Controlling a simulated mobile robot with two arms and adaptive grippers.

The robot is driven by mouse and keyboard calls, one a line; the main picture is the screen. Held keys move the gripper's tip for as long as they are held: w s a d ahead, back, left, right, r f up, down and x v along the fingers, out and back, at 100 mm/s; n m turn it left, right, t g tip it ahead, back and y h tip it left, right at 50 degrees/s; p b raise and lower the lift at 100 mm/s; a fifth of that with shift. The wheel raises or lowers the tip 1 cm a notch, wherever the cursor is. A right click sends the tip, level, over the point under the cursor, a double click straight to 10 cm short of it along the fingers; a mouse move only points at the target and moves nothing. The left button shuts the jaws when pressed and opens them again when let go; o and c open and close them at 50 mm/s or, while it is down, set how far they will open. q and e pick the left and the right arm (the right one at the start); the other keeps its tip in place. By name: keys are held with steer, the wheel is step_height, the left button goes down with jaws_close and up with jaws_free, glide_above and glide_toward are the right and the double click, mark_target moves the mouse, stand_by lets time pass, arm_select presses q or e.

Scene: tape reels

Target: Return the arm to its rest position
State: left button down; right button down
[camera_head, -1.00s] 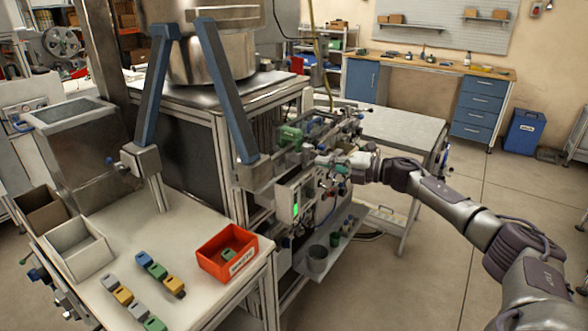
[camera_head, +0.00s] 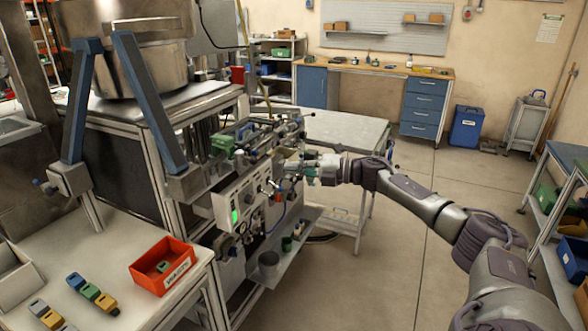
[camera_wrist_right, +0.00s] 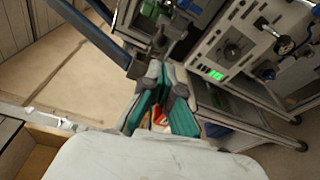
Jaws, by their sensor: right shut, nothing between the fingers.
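My right arm (camera_head: 425,200) comes in from the lower right of the head view and reaches toward the front of the machine. My right gripper (camera_head: 302,166) is at its end, shut and empty, in front of the machine's valves and fittings. Whether it touches them I cannot tell. In the right wrist view its teal-padded fingers (camera_wrist_right: 163,85) show, with the machine's panel beyond them at upper right. My left gripper is not in view.
The machine's control panel (camera_head: 240,205) has a green display. An orange bin (camera_head: 148,275) and colored blocks lie on the left table. A grey table (camera_head: 345,128) stands behind my gripper. A blue bin (camera_head: 467,127) stands farther back. Floor right of my arm is open up to a shelf (camera_head: 562,185).

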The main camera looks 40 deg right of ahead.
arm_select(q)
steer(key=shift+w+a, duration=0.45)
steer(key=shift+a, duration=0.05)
